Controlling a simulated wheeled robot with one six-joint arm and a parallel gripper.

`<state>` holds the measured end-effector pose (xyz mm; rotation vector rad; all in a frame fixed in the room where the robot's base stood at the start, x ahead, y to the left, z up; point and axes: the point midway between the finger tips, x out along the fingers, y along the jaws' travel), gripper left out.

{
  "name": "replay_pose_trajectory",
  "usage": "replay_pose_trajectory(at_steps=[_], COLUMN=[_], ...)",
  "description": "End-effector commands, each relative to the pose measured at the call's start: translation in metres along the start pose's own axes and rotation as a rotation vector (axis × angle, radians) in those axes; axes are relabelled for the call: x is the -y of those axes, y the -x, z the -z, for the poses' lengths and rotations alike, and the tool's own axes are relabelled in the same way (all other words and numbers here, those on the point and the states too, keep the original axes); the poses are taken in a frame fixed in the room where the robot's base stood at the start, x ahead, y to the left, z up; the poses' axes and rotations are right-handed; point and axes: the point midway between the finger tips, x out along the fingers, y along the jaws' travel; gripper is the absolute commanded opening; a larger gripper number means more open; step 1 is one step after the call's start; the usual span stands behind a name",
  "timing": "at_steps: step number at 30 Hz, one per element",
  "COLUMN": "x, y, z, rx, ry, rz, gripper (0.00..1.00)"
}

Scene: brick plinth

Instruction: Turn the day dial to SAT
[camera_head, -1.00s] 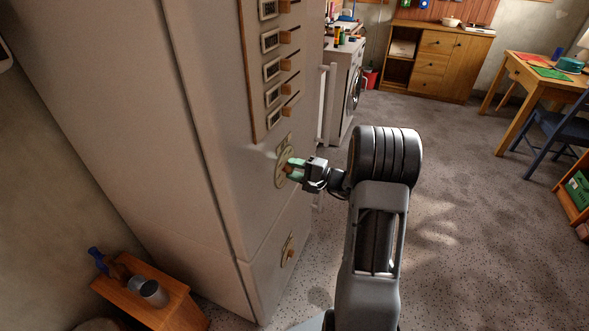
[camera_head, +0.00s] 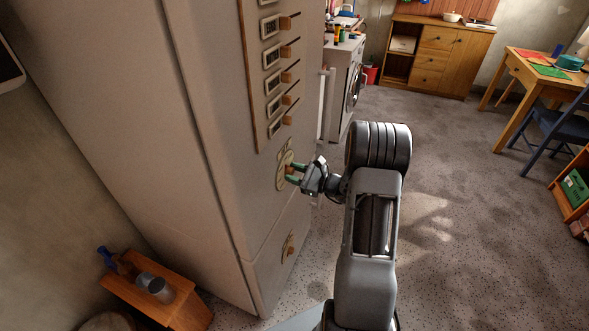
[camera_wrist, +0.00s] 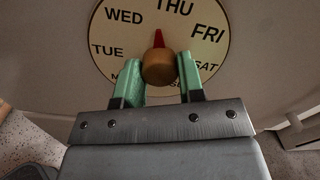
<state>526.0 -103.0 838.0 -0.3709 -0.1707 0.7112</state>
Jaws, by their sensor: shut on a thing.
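The day dial (camera_head: 281,181) is a round cream plate on the front of the tall pale cabinet. In the wrist view its face (camera_wrist: 105,40) shows TUE, WED, THU, FRI and SAT, with lower labels partly hidden behind the fingers. Its round wooden knob (camera_wrist: 160,67) has a red pointer (camera_wrist: 158,39) that points up, between WED and THU and nearer THU. My gripper (camera_head: 292,174) is at the dial, its green fingertips on either side of the knob (camera_wrist: 160,72), shut on it.
A row of sliders (camera_head: 272,83) on a wooden panel is above. A small wooden stand (camera_head: 185,312) with cups is at lower left. Open floor (camera_head: 450,190) lies to the right.

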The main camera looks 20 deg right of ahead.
Motion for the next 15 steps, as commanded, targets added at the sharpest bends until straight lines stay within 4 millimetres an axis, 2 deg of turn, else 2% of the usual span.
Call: replay_pose_trajectory(at_steps=[15], x=[0.0005], y=[-0.0002], z=[-0.0035], rx=[-0.014], ry=[-0.49], rz=[0.01], gripper=[0.12])
